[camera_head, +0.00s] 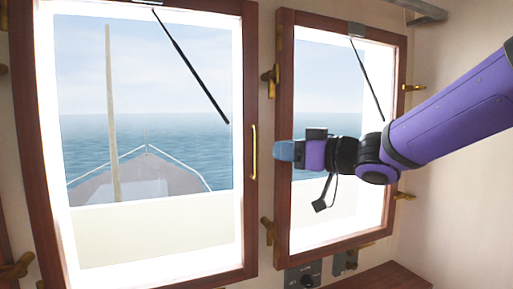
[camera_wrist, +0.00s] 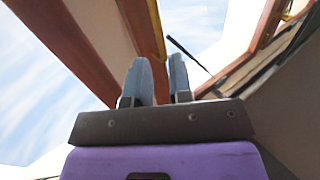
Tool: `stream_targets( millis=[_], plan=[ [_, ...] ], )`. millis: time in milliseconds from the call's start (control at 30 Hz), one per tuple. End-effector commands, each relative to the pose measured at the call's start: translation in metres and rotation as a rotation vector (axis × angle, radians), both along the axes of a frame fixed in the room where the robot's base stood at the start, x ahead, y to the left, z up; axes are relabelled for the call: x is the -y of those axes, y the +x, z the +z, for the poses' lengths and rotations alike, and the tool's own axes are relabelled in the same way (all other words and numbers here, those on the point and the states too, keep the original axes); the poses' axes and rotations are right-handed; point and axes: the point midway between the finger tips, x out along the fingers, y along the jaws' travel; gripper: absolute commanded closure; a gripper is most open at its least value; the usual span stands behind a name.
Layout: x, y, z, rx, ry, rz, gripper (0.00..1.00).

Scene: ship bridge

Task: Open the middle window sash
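The large wood-framed window sash (camera_head: 251,100) at the left of the head view looks like the middle one. Its upright brass handle (camera_head: 254,152) is on its right stile. My gripper (camera_head: 279,151) is just right of this handle in the head view, in front of the neighbouring window's left stile. In the wrist view my gripper (camera_wrist: 158,79) has its two blue-grey fingers apart with nothing between them. A brass bar (camera_wrist: 155,28), apparently the handle, lies beyond the fingertips along a brown frame member. The sash looks closed or nearly so; I cannot tell exactly.
A second window sash (camera_head: 285,195) is at the right, partly behind my arm. Brass latches (camera_head: 270,79) (camera_head: 267,231) are on the wall strip between the windows. A dark control box (camera_head: 303,277) is below. Wipers (camera_head: 190,67) cross the panes.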

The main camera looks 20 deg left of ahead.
Motion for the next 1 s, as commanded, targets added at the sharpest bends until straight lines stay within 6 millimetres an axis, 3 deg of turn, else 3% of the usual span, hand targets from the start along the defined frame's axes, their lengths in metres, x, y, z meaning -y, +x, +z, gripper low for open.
stream_targets(
  millis=[200,400,867,933,1000],
  plan=[
    [-0.038,0.013,0.000,-0.001,0.001,0.001,0.80],
    [-0.061,0.022,0.000,0.001,0.000,-0.001,0.80],
    [-0.071,0.025,0.000,0.001,0.000,-0.003,0.80],
    [-0.071,0.025,0.000,0.001,0.000,-0.003,0.96],
    [-0.071,0.025,0.000,0.001,0.000,-0.003,1.00]
  ],
)
